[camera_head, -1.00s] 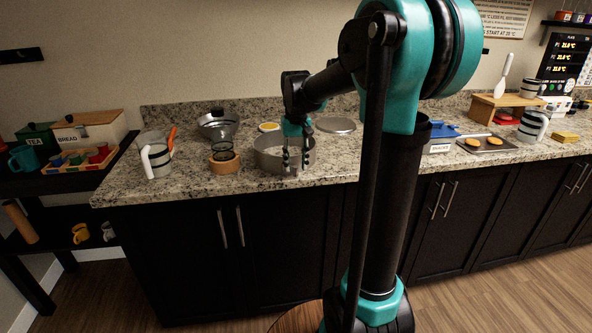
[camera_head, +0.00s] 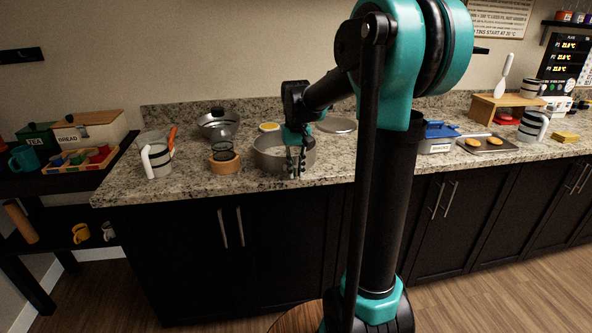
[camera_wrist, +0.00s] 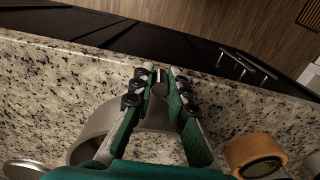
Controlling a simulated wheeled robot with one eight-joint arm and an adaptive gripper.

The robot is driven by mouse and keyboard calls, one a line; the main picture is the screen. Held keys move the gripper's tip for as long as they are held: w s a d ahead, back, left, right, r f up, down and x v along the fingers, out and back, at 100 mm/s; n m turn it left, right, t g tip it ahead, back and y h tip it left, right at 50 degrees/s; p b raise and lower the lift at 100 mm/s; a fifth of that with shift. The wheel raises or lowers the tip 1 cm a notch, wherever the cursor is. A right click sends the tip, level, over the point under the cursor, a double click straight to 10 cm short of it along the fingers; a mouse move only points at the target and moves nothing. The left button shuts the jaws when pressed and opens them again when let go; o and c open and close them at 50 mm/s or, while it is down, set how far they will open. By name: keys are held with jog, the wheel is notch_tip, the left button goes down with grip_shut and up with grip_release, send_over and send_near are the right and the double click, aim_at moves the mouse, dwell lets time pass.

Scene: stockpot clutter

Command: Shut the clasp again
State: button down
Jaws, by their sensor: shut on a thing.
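A round grey metal tin (camera_head: 267,161) stands near the front edge of the granite counter. Its wall shows in the wrist view (camera_wrist: 96,128). My gripper (camera_head: 296,173) is at the tin's front right side, with its fingers pointing down. In the wrist view my gripper (camera_wrist: 160,74) has its fingertips drawn together on a small grey metal piece, which looks like the tin's clasp (camera_wrist: 160,88). The fingers hide most of the clasp, so I cannot tell how far it is closed.
A wooden ring with a dark-rimmed jar (camera_head: 224,161) stands left of the tin. A glass bowl (camera_head: 218,124), a yellow-topped dish (camera_head: 269,127) and a round metal plate (camera_head: 337,125) lie behind. The counter's front edge (camera_head: 200,198) is close.

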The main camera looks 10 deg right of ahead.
jog(key=shift+w+d+n, duration=0.35)
jog(key=shift+w+n, duration=0.1)
jog(key=shift+n, duration=0.65)
jog(key=shift+w+d+n, duration=0.1)
jog(key=shift+w+n, duration=0.2)
jog(key=shift+n, duration=0.45)
jog(key=shift+w+d+n, duration=0.1)
jog(key=shift+w+n, duration=0.2)
jog(key=shift+n, duration=0.45)
jog(key=c, duration=1.5)
grip_release()
notch_tip(320, 180, up, 12)
jog(key=shift+c, duration=0.4)
